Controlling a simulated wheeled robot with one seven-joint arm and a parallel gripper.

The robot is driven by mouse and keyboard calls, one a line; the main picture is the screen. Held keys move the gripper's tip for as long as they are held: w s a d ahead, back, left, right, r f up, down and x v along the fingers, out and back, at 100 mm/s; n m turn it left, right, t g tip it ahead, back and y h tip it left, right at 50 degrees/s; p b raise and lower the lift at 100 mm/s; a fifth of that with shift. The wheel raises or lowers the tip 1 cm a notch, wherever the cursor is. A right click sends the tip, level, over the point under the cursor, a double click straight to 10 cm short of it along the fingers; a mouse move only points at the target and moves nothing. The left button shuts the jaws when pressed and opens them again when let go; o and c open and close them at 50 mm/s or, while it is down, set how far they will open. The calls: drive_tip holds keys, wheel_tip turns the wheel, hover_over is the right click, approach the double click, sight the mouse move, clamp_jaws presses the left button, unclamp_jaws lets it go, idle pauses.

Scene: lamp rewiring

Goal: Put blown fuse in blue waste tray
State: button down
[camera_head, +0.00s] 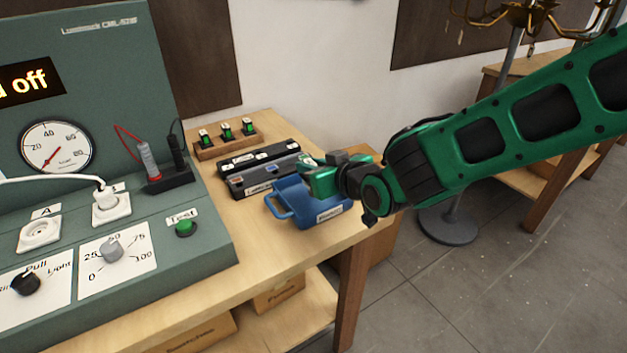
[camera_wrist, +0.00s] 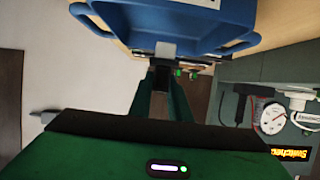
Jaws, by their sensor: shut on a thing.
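The blue waste tray (camera_head: 322,207) stands on the wooden bench, with a handle at its left and a white label on its front. It also shows at the top of the wrist view (camera_wrist: 150,18). My gripper (camera_head: 308,163) is above the tray's back part in the head view. In the wrist view its two fingers (camera_wrist: 164,66) are close together, shut on a small light grey piece (camera_wrist: 165,49), which I take to be the blown fuse. The piece shows against the tray's edge; I cannot tell whether they touch.
A dark case (camera_head: 258,172) lies behind the tray. A wooden rack (camera_head: 226,143) with several green-marked pieces stands farther back. The grey-green test panel (camera_head: 190,260) with dial and sockets takes up the left. The bench's right edge is close to the tray.

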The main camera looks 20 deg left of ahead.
drive_tip(key=shift+d+f, duration=0.15)
drive_tip(key=shift+f, duration=1.95)
drive_tip(key=c, duration=1.7)
unclamp_jaws()
drive_tip(key=shift+o, duration=0.2)
drive_tip(key=shift+s+d+r, duration=0.2)
drive_tip(key=shift+d+r, duration=0.05)
drive_tip(key=shift+d, duration=0.05)
drive_tip(key=v, duration=1.1)
drive_tip(key=shift+d+f, duration=0.1)
